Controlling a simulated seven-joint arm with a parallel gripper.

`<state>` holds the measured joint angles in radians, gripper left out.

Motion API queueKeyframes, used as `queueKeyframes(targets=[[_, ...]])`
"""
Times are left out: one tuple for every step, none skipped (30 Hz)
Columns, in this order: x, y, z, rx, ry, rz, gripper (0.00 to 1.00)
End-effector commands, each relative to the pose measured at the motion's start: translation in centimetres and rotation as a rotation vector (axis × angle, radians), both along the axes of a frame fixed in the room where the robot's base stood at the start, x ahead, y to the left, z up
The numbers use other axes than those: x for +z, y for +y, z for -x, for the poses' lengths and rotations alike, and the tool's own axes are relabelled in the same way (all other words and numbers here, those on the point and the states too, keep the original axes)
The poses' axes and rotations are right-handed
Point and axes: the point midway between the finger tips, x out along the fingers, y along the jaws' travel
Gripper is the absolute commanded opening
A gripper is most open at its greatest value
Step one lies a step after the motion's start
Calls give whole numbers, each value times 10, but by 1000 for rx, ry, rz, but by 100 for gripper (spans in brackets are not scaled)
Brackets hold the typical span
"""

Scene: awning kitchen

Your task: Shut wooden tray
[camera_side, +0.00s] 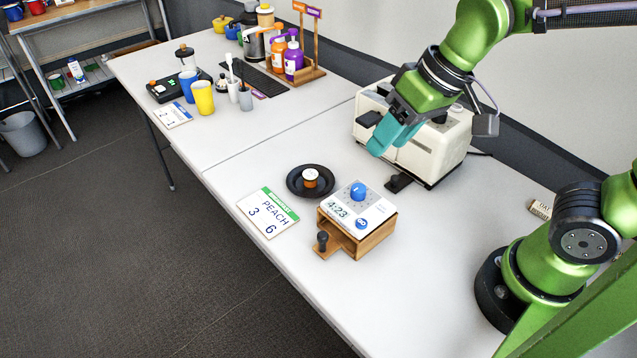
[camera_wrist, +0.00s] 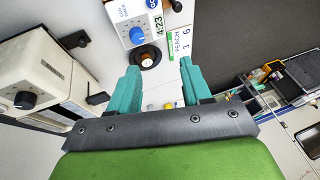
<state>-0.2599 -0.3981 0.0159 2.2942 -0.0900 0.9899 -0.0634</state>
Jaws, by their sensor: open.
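The wooden tray (camera_side: 329,249) sticks out, partly open, toward the left front from the wooden housing (camera_side: 376,239) under a white timer unit. A dark upright knob (camera_side: 322,240) stands at its outer end. The timer unit (camera_side: 346,207) has a blue dial and reads 4:23; it also shows at the top of the wrist view (camera_wrist: 128,18). My gripper (camera_side: 385,142) is above the table, behind and higher than the tray, in front of the cream appliance. In the wrist view its teal fingers (camera_wrist: 157,82) are apart with nothing held.
A black dish (camera_side: 292,185) with a small round container (camera_side: 310,177) sits behind the tray. A PEACH card (camera_side: 268,212) lies left of it. The cream appliance (camera_side: 430,150) stands close by my gripper. The table's front right is clear.

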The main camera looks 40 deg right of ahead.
Motion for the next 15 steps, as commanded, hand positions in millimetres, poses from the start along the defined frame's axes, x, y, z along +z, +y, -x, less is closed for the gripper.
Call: queueKeyframes(targets=[[2,-9,4,-46,-20,-20,48],[2,-13,7,-68,-32,-29,48],[2,-19,10,-101,-46,-42,48],[3,-24,12,-123,-58,-52,48],[4,-28,14,-144,-71,-60,48],[5,-33,17,-169,-85,-69,48],[5,-37,19,-189,-96,-77,48],[5,-41,21,-208,-107,-84,48],[6,-45,24,-232,-121,-93,48],[7,-48,25,-246,-131,-97,48],[8,-52,27,-260,-141,-100,48],[9,-55,29,-274,-153,-103,48],[10,-58,30,-285,-161,-106,48],[10,-60,31,-294,-168,-108,48],[11,-62,33,-304,-175,-111,48]])
